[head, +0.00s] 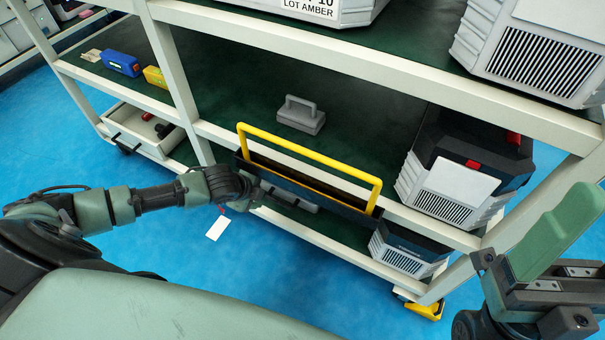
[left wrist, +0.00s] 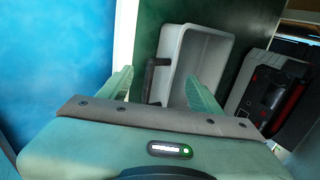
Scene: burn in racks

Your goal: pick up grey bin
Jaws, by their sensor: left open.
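The grey bin (left wrist: 178,55) shows in the left wrist view as an open, empty-looking box with a dark handle (left wrist: 151,78) on its near side. My left gripper (left wrist: 158,77) is open, with its fingers pointing toward the bin and the handle between them in the picture. I cannot tell whether they touch. In the head view my left gripper (head: 248,190) is at the rack's front, below the middle shelf. A grey piece beside it (head: 300,203), likely the bin, is mostly hidden. My right gripper (head: 555,235) is at the right edge, its jaw opening unclear.
Grey-black units (head: 455,180) stand right. A pale bin (head: 140,133) is on the lower left shelf.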

